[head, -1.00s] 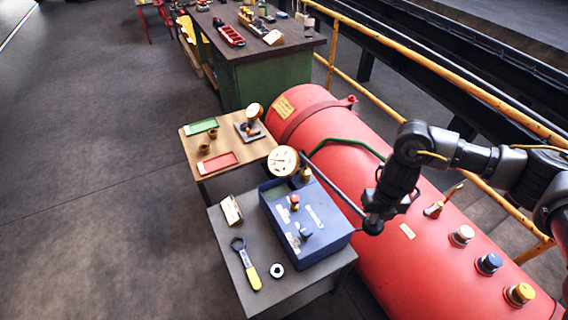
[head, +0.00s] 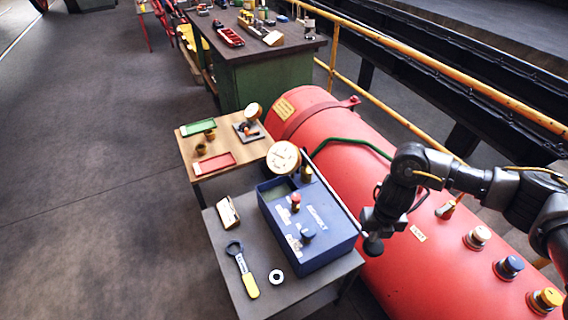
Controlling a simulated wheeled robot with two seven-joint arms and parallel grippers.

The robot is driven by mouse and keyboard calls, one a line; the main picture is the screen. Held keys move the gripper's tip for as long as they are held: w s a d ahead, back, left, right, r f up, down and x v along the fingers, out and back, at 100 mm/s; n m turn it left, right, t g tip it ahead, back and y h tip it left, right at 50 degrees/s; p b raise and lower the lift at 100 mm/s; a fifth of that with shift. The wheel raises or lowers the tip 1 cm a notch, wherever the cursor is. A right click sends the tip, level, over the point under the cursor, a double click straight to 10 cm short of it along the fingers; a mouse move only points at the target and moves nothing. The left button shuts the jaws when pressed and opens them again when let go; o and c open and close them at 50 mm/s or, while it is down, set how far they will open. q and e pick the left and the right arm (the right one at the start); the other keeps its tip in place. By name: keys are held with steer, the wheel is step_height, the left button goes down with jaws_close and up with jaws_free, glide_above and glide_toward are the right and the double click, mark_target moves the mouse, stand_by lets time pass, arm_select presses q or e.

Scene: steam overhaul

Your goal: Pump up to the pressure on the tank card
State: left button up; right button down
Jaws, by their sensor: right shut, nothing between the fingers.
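The blue pump box (head: 325,250) stands on a grey table, with a red knob (head: 296,203) and a blue knob (head: 308,235) on top. A round cream gauge (head: 283,157) rises at its back; I cannot read its dial. The pump's long dark lever (head: 335,197) slopes along the box's right side to a black ball end (head: 373,245). My right gripper (head: 371,226) is shut and empty, just above the ball; I cannot tell if it touches. The red tank (head: 400,275) lies behind, with a yellow card (head: 285,108) and a small pale label (head: 418,234). My left gripper is out of view.
A yellow-handled wrench (head: 247,278), a ring (head: 276,277) and a cream card (head: 228,212) lie on the grey table (head: 222,246). A wooden table (head: 190,150) holds green and red trays. Red, blue and yellow-capped fittings sit on the tank. Floor at left is clear.

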steer(key=shift+f+b, duration=0.35)
steer(key=shift+f, duration=0.55)
arm_select(q)
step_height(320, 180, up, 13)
steer(key=p, duration=1.4)
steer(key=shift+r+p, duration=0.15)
steer(key=shift+p, duration=0.2)
arm_select(e)
step_height(320, 180, up, 16)
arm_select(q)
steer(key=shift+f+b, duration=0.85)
arm_select(e)
steer(key=shift+f, duration=1.05)
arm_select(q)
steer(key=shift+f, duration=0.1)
arm_select(e)
steer(key=shift+f, duration=0.1)
arm_select(q)
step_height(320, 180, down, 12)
steer(key=b, duration=1.2)
arm_select(e)
step_height(320, 180, down, 14)
steer(key=shift+a+f, duration=0.1)
arm_select(q)
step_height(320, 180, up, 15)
steer(key=p, duration=1.5)
arm_select(e)
step_height(320, 180, up, 16)
steer(key=shift+r, duration=0.2)
